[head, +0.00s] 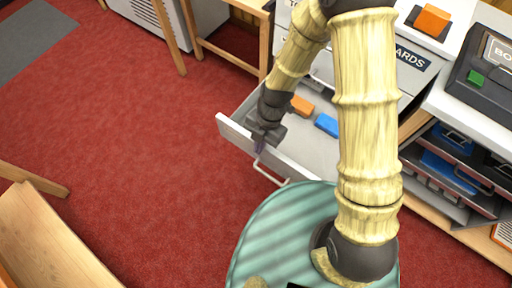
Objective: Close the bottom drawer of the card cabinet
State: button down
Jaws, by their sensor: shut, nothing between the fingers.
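The card cabinet (418,83) is grey-white with a "CARDS" label and stands at the upper right, partly hidden by my arm. Its bottom drawer (238,131) is pulled out over the red floor. A bar handle (270,175) is on the drawer's front. An orange block (302,105) and a blue block (327,125) lie inside the drawer. My gripper (259,146) is shut and empty, at the drawer's front panel near the handle. I cannot tell whether it touches the panel.
An orange block on a dark pad (432,20) lies on the cabinet top. A black box (484,68) and a shelf with dark trays (455,170) stand at the right. A wooden bench (50,240) is at the lower left. The red carpet (140,130) left of the drawer is clear.

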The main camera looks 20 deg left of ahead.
jog(key=w+d+p, duration=0.3)
jog(key=w+d, duration=0.1)
jog(key=w, duration=0.9)
jog(key=shift+d, duration=0.4)
notch_tip(320, 180, up, 9)
jog(key=p, duration=0.2)
jog(key=shift+s+a+r, duration=0.15)
jog(key=shift+s+r, duration=0.05)
jog(key=shift+s, duration=0.05)
